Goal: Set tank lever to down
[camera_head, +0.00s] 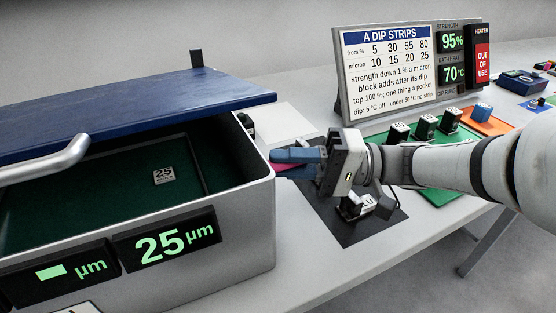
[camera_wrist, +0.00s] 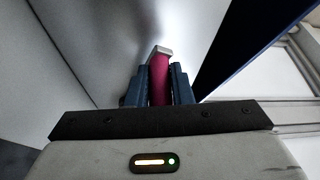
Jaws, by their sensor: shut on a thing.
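The tank (camera_head: 262,225) is a grey box at the left with a dark green interior and a blue lid (camera_head: 120,112) above it. The magenta lever (camera_wrist: 159,82) with a pale end cap stands between my fingers in the wrist view. In the head view a magenta sliver of the lever (camera_head: 283,167) shows by the tank's right side wall. My gripper (camera_head: 285,162) is shut on the lever, with blue fingers on both sides of it; it also shows in the wrist view (camera_wrist: 160,82). My fingers hide much of the lever, and its exact position is hard to tell.
A block marked 25 (camera_head: 164,175) lies inside the tank. Displays on the tank's front include one reading 25 µm (camera_head: 167,238). A sign (camera_head: 390,65) and blocks on a green mat (camera_head: 440,195) stand behind my arm.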

